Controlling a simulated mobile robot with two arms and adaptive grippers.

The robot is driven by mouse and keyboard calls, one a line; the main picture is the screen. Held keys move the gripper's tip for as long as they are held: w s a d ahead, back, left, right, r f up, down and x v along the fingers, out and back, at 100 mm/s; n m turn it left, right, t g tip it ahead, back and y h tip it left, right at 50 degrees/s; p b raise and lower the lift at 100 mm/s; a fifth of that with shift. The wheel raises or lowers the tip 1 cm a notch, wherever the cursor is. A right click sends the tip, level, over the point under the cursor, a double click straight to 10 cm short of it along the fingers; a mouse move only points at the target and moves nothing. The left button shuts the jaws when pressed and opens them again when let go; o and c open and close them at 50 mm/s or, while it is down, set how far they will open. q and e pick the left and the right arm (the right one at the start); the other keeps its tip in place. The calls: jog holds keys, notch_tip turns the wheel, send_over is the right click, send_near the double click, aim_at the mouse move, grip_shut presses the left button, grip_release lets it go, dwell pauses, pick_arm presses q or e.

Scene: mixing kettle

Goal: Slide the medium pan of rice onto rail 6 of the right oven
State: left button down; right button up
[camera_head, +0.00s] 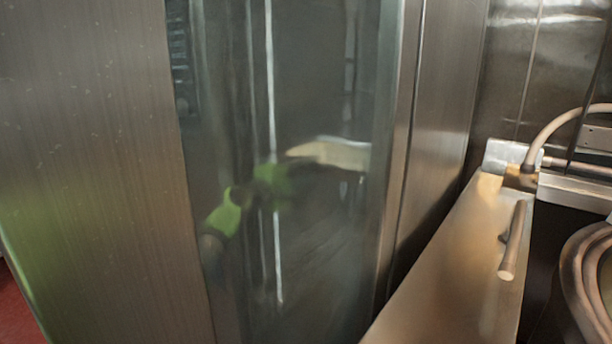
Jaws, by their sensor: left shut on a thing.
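A tall glass oven door panel (325,235) fills the middle of the head view. Behind or in its glass, blurred, shows my dark left arm with bright green bands, reaching up and right from the lower left. My left gripper (287,168) is at its end, shut on a pale, flat thing (335,153) that looks like the pan of rice; the glass blurs its outline. Whether the pan touches a rail cannot be told. The rail numbers cannot be read. My right gripper is not in view.
A brushed steel panel (90,150) stands at the left and a steel frame post (437,130) at the right of the glass. Right of that is a steel counter or lid with a bar handle (513,240), and a round kettle rim (590,275) at the right edge.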

pick_arm(q)
jog(key=shift+r+t, duration=0.3)
jog(key=shift+r, duration=0.25)
jog(key=c, duration=1.5)
grip_release()
jog(key=shift+s+f, duration=0.1)
jog(key=shift+s, duration=0.05)
jog(key=shift+o, duration=0.2)
jog(key=shift+f, duration=0.65)
jog(key=o, duration=0.4)
jog(key=shift+r, duration=0.1)
jog(key=shift+r, duration=0.2)
